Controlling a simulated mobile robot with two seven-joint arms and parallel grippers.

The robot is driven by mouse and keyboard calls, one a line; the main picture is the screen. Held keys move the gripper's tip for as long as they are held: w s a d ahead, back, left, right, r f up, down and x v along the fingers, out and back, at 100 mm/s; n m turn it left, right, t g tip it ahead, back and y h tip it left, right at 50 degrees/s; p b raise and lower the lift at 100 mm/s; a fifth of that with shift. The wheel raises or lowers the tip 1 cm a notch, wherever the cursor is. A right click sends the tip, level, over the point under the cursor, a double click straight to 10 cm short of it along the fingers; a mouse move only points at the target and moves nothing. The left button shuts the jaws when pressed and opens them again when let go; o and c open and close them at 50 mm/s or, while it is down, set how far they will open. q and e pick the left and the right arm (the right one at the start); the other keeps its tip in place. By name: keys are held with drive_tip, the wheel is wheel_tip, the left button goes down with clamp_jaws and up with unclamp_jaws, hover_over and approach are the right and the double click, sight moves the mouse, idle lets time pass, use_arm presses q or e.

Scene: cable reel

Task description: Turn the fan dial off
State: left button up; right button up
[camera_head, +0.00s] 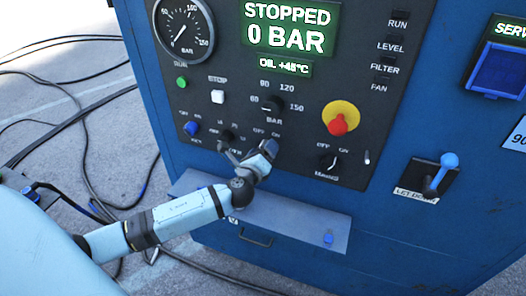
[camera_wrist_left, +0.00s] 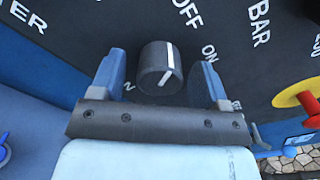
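The dial is a black round knob (camera_wrist_left: 152,66) with a white line, seen in the left wrist view. OFF and ON are printed above and to the right of it. The line slants to the upper right, and I cannot tell exactly which label it marks. My left gripper (camera_wrist_left: 160,72) is open, with one blue finger on each side of the knob and a gap on both sides. In the head view my left gripper (camera_head: 250,152) is at the panel below the OFF and ON print and hides this knob. My right gripper is out of view.
Beside it are another black knob (camera_head: 226,136), the pressure knob (camera_head: 273,104), the red emergency button (camera_head: 338,125) and the mains knob (camera_head: 328,161). A ledge (camera_head: 290,222) juts out below the panel. Cables (camera_head: 85,110) lie on the ground at left.

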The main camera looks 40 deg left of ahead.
use_arm(q)
drive_tip(key=b+v, duration=0.1)
drive_tip(key=v, duration=1.2)
drive_tip(key=shift+s+b, duration=0.35)
drive_tip(key=shift+s, duration=0.05)
drive_tip(key=shift+f, duration=0.1)
drive_tip(key=s+d+f+n+g+h+p, duration=0.6)
drive_tip(key=s+d+f+n+p, duration=0.3)
drive_tip(key=n, duration=1.2)
drive_tip(key=s+d+f+h, duration=0.1)
drive_tip(key=s+d+f, duration=0.2)
drive_tip(key=s+d, duration=0.1)
drive_tip(key=shift+s+d+n+h, duration=0.2)
drive_tip(key=shift+d+n+h, duration=0.1)
drive_tip(key=shift+d, duration=0.1)
drive_tip(key=shift+f, duration=0.1)
